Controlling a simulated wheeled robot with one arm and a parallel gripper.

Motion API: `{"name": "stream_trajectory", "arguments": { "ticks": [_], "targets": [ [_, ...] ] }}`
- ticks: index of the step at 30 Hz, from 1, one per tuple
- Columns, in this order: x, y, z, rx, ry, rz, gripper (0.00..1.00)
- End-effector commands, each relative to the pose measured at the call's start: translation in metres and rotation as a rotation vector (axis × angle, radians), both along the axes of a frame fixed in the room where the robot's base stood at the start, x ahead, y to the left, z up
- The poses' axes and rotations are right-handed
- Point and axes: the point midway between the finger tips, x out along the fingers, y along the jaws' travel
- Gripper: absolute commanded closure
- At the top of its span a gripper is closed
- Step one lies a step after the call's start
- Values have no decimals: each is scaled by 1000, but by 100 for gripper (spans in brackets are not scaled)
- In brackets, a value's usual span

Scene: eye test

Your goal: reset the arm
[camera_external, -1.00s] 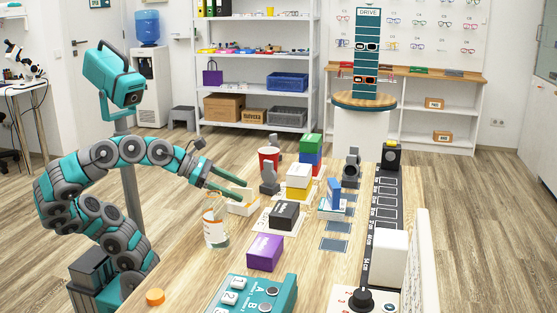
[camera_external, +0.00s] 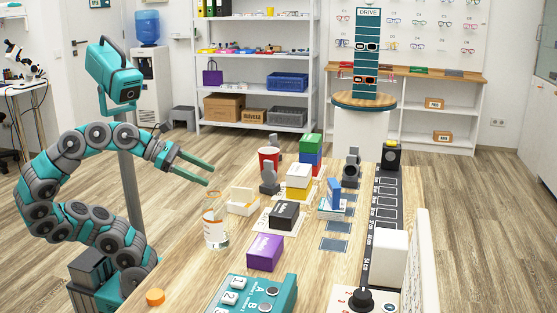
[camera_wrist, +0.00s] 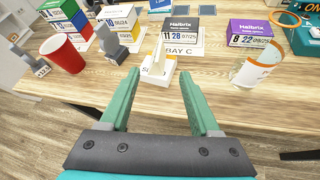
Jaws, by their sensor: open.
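My gripper (camera_external: 211,176) is open and empty, held in the air over the table's left edge. Its teal arm is bent and raised to the left of the table. In the wrist view, the two green fingers of my gripper (camera_wrist: 158,76) are spread apart. A small white stand or box (camera_wrist: 158,68) lies beyond the fingertips, apart from them. It also shows in the external view, a white item (camera_external: 243,203) on the table. A clear jar with a white and orange label (camera_external: 215,228) stands below and in front of the fingers.
A red cup (camera_external: 268,158), a grey figure-like device (camera_external: 269,180), stacked coloured boxes (camera_external: 299,180), a black box (camera_external: 284,215) and a purple box (camera_external: 264,252) stand on the wooden table (camera_external: 200,283). A teal button panel (camera_external: 262,296) is at the front. The air around my arm is free.

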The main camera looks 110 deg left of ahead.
Motion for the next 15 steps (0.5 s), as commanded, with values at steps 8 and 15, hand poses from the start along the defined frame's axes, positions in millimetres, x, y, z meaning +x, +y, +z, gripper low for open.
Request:
{"name": "stream_trajectory", "arguments": {
  "ticks": [8, 15],
  "targets": [
    [0, 1, -2, 17, 24, -15, 37],
    [-12, 18, -41, 292, 376, -286, 37]
  ]
}}
